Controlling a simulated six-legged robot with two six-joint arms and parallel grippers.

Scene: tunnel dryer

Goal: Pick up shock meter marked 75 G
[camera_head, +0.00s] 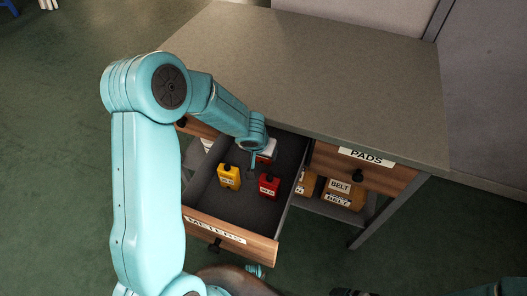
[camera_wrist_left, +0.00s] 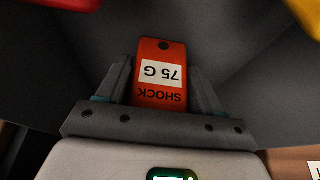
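The orange shock meter (camera_wrist_left: 160,95), its label reading SHOCK 75 G upside down, is between the two fingers of my left gripper (camera_wrist_left: 161,72) in the left wrist view. The fingers are close along both its sides; whether they press on it I cannot tell. In the head view my left gripper (camera_head: 263,155) reaches down into the open METERS drawer (camera_head: 230,237), and the arm largely hides the orange meter. My right gripper (camera_head: 350,292) appears only as a dark bit at the bottom edge; its fingers are not clear.
A yellow meter (camera_head: 229,176) and a red meter (camera_head: 269,185) stand in the drawer near my left gripper. The PADS drawer (camera_head: 380,174) is to the right, above a shelf with boxes labelled BELT (camera_head: 341,187). The grey tabletop (camera_head: 310,70) is bare.

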